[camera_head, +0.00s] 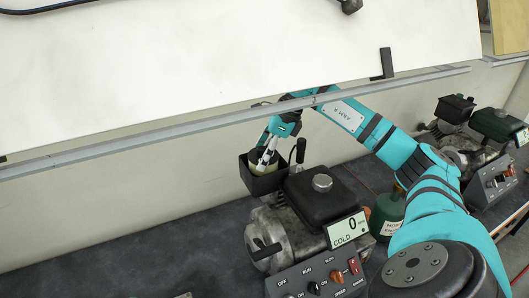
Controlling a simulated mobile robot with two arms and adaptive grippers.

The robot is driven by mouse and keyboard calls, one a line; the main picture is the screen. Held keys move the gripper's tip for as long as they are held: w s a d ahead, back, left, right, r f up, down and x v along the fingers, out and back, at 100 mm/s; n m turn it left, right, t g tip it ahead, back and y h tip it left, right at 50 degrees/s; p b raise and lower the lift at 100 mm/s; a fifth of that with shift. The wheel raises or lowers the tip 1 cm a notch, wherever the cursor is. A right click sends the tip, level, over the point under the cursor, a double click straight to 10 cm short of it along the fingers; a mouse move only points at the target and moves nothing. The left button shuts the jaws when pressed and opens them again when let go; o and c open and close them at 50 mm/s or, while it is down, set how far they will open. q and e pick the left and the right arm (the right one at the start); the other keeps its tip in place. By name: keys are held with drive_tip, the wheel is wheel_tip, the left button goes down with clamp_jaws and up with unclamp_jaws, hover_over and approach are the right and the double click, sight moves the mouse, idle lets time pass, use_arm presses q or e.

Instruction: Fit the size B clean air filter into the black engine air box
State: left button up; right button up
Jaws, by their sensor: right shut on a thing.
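The black engine air box (266,184) is an open-topped box at the upper left of the near engine (290,225). My right gripper (266,157) reaches down to it from above. It is shut on a small cream-coloured filter (257,166), which sits at the mouth of the box, partly inside. The fingers hide part of the filter, so I cannot tell whether it is seated on the bottom. No size mark is readable on it. My left gripper is not in view.
The near engine has a black tank (320,196), a "COLD" display (347,230) and a switch panel (320,280). A green canister (387,212) stands to its right. A second engine with a green tank (497,125) is at far right. A white panel (200,70) fills the top. The dark bench is clear at left.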

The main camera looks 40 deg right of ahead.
drive_tip(key=shift+f+b, duration=0.45)
drive_tip(key=shift+f, duration=0.25)
drive_tip(key=o, duration=0.8)
drive_tip(key=shift+s, duration=0.1)
drive_tip(key=o, duration=0.4)
drive_tip(key=shift+c, duration=0.2)
drive_tip(key=shift+r, duration=0.1)
drive_tip(key=v, duration=1.1)
drive_tip(key=shift+r, duration=0.4)
